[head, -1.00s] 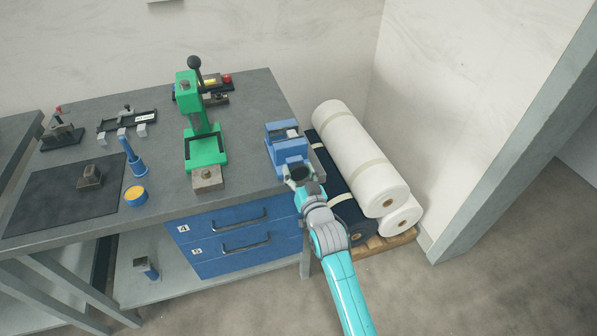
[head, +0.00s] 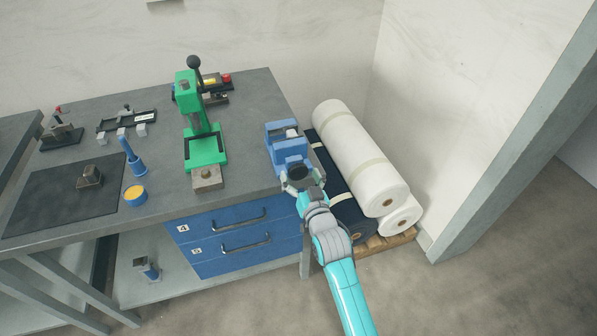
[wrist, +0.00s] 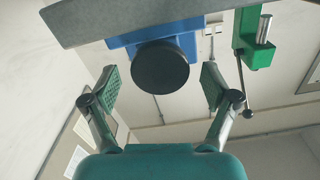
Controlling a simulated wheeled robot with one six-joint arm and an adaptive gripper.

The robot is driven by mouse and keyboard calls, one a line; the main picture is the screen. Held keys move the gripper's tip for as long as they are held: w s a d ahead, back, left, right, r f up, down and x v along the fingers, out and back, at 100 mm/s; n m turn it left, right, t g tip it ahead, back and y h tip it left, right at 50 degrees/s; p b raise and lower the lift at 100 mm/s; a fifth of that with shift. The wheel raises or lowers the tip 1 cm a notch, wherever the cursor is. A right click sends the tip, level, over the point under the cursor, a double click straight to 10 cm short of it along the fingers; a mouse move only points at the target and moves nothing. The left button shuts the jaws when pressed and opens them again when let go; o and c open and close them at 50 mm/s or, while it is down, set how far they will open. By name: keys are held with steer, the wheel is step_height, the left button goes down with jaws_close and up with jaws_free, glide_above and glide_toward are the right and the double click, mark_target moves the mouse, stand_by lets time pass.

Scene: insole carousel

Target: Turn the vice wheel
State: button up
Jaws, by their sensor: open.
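The blue vice (head: 287,146) is fixed at the right front corner of the grey workbench. In the wrist view its dark round wheel (wrist: 160,67) faces the camera, with the blue vice body (wrist: 165,34) behind it. My gripper (wrist: 158,84) is open, with one finger at the left and one at the right of the wheel. A gap shows between the wheel and each finger pad, and nothing is held. In the head view my gripper (head: 301,182) is at the front of the vice and hides most of the wheel.
A green press (head: 203,148) stands left of the vice; it also shows at the upper right of the wrist view (wrist: 256,40). White rolls (head: 360,158) and dark rolls lie on a pallet right of the bench. Blue drawers (head: 236,232) are below the bench top (head: 240,180).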

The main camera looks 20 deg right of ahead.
steer(key=s, duration=1)
steer(key=shift+s, duration=0.1)
steer(key=w+n, duration=0.1)
steer(key=w, duration=0.3)
steer(key=w+n, duration=0.2)
steer(key=w, duration=0.2)
steer(key=w+n, duration=0.1)
steer(key=w, duration=0.3)
steer(key=shift+r+n, duration=0.1)
steer(key=shift+n, duration=0.2)
steer(key=c, duration=1.2)
